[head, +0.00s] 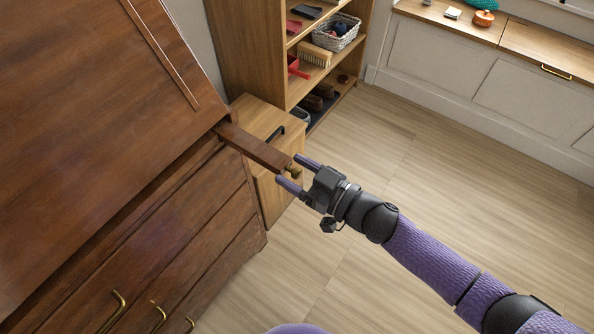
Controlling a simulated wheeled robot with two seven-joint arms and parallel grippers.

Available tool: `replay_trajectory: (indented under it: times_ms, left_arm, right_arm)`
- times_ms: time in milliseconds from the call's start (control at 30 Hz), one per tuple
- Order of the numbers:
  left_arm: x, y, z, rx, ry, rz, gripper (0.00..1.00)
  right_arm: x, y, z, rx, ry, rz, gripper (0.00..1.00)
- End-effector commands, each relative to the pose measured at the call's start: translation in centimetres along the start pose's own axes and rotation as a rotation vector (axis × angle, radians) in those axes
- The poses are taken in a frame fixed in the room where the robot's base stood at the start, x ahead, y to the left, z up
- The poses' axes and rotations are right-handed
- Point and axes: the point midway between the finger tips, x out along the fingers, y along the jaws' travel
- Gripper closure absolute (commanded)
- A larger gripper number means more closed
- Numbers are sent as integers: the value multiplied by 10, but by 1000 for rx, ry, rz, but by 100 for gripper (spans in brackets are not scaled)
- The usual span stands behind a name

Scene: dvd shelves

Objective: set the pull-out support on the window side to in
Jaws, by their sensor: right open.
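A dark wooden pull-out support (254,147) sticks well out from the front of the brown bureau (120,150), just below its sloping front and above the drawers. It has a small brass knob (295,171) at its outer end. My right gripper (300,175) is at that end, with its purple fingers open, one on each side of the knob. I cannot tell whether the fingers touch it. My left gripper is not in view.
A small light wooden cabinet (272,195) with a dark handle stands right behind the support. An open shelf (245,50) with brushes, a basket and shoes stands behind it. A window bench (470,22) runs along the back right. The floor (440,190) on the right is clear.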

Motion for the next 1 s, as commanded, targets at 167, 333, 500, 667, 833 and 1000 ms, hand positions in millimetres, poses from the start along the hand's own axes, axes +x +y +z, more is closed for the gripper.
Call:
replay_trajectory:
  times_ms: [167,333,500,667,833,1000]
  left_arm:
    - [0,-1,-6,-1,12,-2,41]
    - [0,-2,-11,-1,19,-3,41]
    - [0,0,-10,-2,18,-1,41]
    - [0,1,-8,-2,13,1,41]
    - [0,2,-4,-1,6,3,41]
    - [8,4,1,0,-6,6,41]
  right_arm:
    - [0,0,0,0,0,0,35]
    - [0,0,0,0,-1,1,71]
    - [0,0,0,0,-1,1,100]
    - [0,0,0,0,-1,1,100]
    - [3,0,0,0,0,1,100]
    - [39,0,2,1,2,1,100]
